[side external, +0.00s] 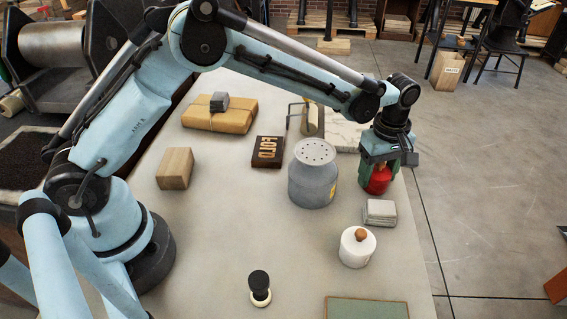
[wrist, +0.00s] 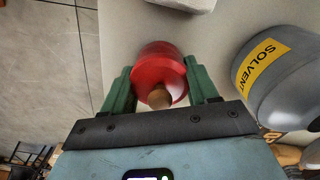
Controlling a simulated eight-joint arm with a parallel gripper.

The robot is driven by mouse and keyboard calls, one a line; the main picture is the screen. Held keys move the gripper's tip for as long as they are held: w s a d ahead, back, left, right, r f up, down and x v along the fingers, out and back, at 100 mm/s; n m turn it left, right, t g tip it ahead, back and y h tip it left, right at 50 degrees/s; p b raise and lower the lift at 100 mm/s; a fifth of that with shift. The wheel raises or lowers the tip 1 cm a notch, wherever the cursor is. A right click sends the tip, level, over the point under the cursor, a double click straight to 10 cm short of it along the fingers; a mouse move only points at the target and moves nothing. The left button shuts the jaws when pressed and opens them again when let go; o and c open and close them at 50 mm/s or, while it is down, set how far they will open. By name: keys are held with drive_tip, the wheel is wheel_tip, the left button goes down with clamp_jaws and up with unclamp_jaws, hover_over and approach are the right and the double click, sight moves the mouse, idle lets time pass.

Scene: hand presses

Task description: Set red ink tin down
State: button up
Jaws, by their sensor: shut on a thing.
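The red ink tin (side external: 377,181) is near the table's right edge in the side view. It also shows in the wrist view (wrist: 160,62), with a wooden knob toward my gripper. My gripper (side external: 378,172) points down and is shut on the tin, with one green finger on each side of it in the wrist view (wrist: 160,85). The tin looks upright. Whether its base touches the table or hangs just above it, I cannot tell.
A grey solvent can (side external: 313,175) stands left of the tin. A folded grey cloth (side external: 380,212) and a white tin (side external: 357,248) with a wooden knob lie nearer the camera.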

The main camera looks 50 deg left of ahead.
drive_tip(key=shift+f, duration=0.1)
drive_tip(key=o, duration=1.2)
drive_tip(key=shift+o, duration=0.2)
wheel_tip(320, 180, up, 12)
drive_tip(key=shift+f, duration=0.25)
drive_tip(key=shift+s+a+r, duration=0.1)
drive_tip(key=shift+a+r, duration=0.05)
drive_tip(key=shift+r, duration=0.4)
drive_tip(key=s+a+r+m+t, duration=0.2)
drive_tip(key=s+a+r+m, duration=0.2)
drive_tip(key=a, duration=0.1)
drive_tip(key=s+a+f+m+t, duration=0.2)
drive_tip(key=s+a+m, duration=0.2)
drive_tip(key=s, duration=0.3)
drive_tip(key=s+a+f+m+t, duration=0.2)
drive_tip(key=s+a+m, duration=0.3)
drive_tip(key=s, duration=0.3)
drive_tip(key=shift+s+a+m+t, duration=0.15)
drive_tip(key=shift+a+m+t, duration=0.15)
drive_tip(key=shift+a+t, duration=0.4)
